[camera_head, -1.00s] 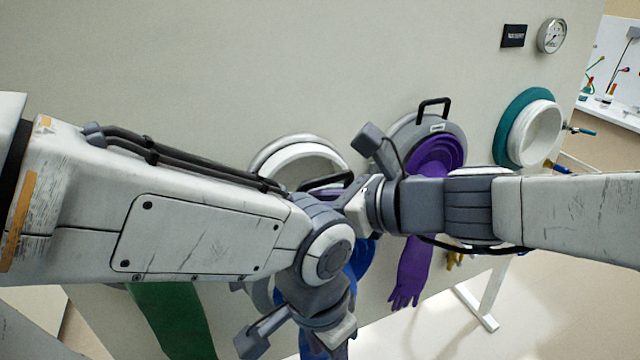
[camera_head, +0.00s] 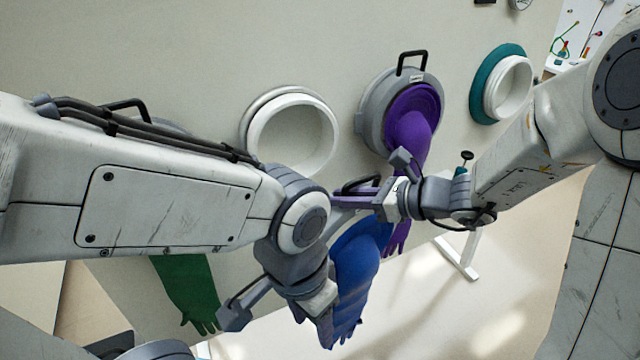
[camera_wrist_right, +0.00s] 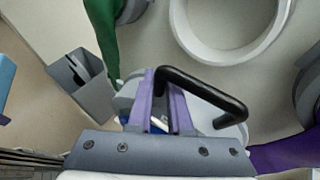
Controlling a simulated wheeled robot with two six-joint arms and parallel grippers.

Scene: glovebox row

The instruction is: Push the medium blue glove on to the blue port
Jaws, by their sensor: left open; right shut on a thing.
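The blue glove (camera_head: 358,262) hangs fingers down below the white ring ports in the head view, its upper end partly hidden. My right gripper (camera_head: 352,198) has purple fingers shut near the glove's cuff, beside a black handle. In the right wrist view, these fingers (camera_wrist_right: 163,105) close in front of a pale grey round part with a black handle (camera_wrist_right: 205,92); a little blue shows between them. My left gripper (camera_head: 322,318) is open beside the glove's lower part, its fingers mostly hidden. A bare white port (camera_head: 262,143) is above; I see no blue marking on it.
A purple glove (camera_head: 408,125) hangs from a grey port with a black handle, close above my right gripper. A teal-rimmed port (camera_head: 483,88) is farther right. A green glove (camera_head: 187,290) hangs at lower left. A grey bin (camera_wrist_right: 85,88) stands on the floor.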

